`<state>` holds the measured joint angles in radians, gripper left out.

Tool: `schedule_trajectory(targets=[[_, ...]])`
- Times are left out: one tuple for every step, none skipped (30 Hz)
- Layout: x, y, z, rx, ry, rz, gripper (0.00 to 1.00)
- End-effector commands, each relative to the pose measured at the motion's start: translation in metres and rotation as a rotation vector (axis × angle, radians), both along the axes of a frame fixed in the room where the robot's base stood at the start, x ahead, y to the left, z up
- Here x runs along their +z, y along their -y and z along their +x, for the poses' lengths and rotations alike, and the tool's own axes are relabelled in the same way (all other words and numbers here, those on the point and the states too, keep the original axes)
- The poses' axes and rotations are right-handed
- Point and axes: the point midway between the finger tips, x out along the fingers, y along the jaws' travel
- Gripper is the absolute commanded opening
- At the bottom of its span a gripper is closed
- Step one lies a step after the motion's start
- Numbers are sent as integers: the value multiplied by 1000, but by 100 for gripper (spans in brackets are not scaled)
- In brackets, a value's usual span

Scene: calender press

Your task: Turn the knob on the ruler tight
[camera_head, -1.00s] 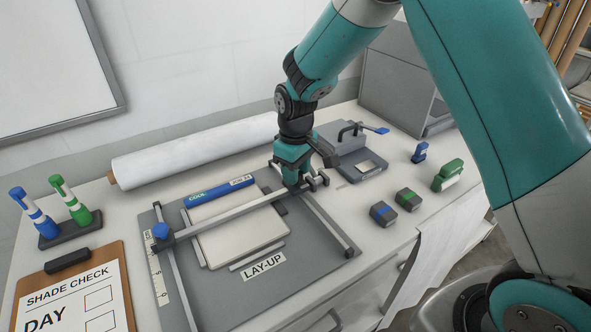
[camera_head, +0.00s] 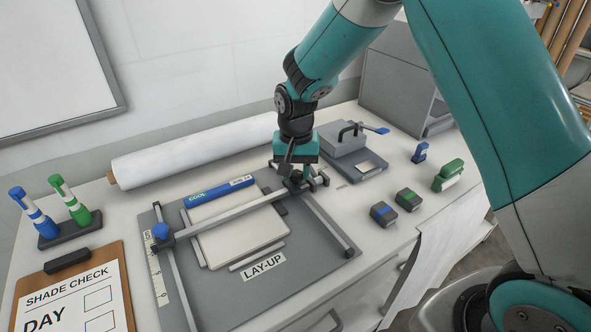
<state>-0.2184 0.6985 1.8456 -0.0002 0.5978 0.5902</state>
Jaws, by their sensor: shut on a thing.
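The ruler (camera_head: 222,216) is a grey bar lying across two rails on the grey lay-up board (camera_head: 215,309). Its left end carries a blue knob (camera_head: 160,231), which stands clear of my gripper. My gripper (camera_head: 296,174) points down over the ruler's right end, by the right rail (camera_head: 328,226). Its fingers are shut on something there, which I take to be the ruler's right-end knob. The fingers mostly hide it, and I cannot tell how tight it is.
A white pad (camera_head: 240,238) and a blue bar (camera_head: 219,191) lie on the board. A white roll (camera_head: 190,152) lies behind. A grey press with a blue-tipped lever (camera_head: 345,141) stands close behind my gripper's right. Small blue and green blocks (camera_head: 408,199) sit to the right.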

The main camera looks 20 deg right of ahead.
Motion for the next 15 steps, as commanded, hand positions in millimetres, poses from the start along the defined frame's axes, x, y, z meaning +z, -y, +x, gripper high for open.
schedule_trajectory(targets=[[1, 0, 1, -42, 2, 0, 11], [1, 0, 1, -69, 2, 0, 11], [1, 0, 1, -105, 2, 0, 11], [1, 0, 1, -132, 2, 0, 11], [1, 0, 1, -158, 2, 0, 11], [1, 0, 1, -191, 2, 0, 11], [1, 0, 1, -216, 2, 0, 11], [1, 0, 1, -239, 2, 0, 11], [1, 0, 1, -269, 2, 0, 11], [1, 0, 1, -290, 2, 0, 11], [1, 0, 1, -311, 2, 0, 11], [1, 0, 1, -336, 2, 0, 11], [1, 0, 1, -353, 2, 0, 11], [1, 0, 1, -371, 2, 0, 11], [1, 0, 1, -391, 2, 0, 11]])
